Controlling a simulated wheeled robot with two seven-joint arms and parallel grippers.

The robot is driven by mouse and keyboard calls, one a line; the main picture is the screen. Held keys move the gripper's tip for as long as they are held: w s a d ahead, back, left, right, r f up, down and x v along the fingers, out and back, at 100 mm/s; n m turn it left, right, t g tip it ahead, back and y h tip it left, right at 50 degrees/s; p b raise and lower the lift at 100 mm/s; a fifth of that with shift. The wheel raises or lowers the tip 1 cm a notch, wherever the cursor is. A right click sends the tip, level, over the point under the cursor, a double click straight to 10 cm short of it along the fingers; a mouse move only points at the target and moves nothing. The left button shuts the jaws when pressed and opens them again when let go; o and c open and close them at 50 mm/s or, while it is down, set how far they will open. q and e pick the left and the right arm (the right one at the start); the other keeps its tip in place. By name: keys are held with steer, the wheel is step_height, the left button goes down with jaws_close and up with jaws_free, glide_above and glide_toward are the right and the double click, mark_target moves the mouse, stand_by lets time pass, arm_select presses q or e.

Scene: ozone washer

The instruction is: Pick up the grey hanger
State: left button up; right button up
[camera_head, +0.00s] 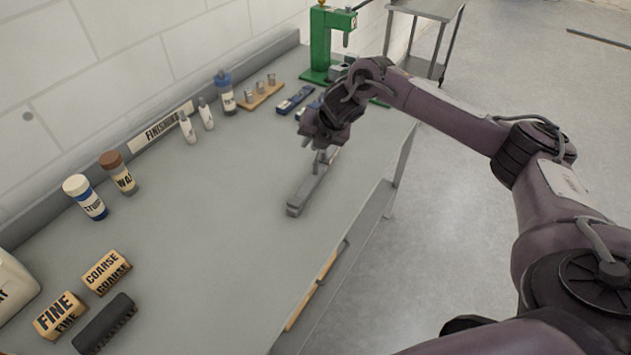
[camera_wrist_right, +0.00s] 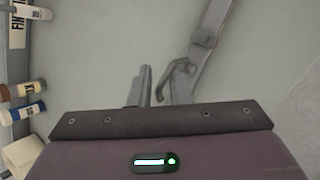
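The grey hanger (camera_head: 306,194) is a long, narrow grey bar lying on the grey workbench top near its right edge. In the right wrist view the hanger (camera_wrist_right: 207,42) runs from the top edge down towards the fingers, with a curved hook-like piece near its lower end. My right gripper (camera_head: 320,158) is over the far end of the hanger, pointing down. In the wrist view its fingers (camera_wrist_right: 160,88) stand apart with a narrow gap, and I see nothing held between them. Whether a finger touches the hanger is hard to tell. My left gripper is not in view.
Bottles (camera_head: 123,180) and sanding blocks (camera_head: 106,272) stand along the left of the workbench (camera_head: 215,235). A green press (camera_head: 328,45) stands at the far end, with blue tools (camera_head: 294,100) before it. The bench middle is clear.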

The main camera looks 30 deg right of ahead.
steer(key=shift+w+f, duration=0.1)
jaws_close()
stand_by(0.4)
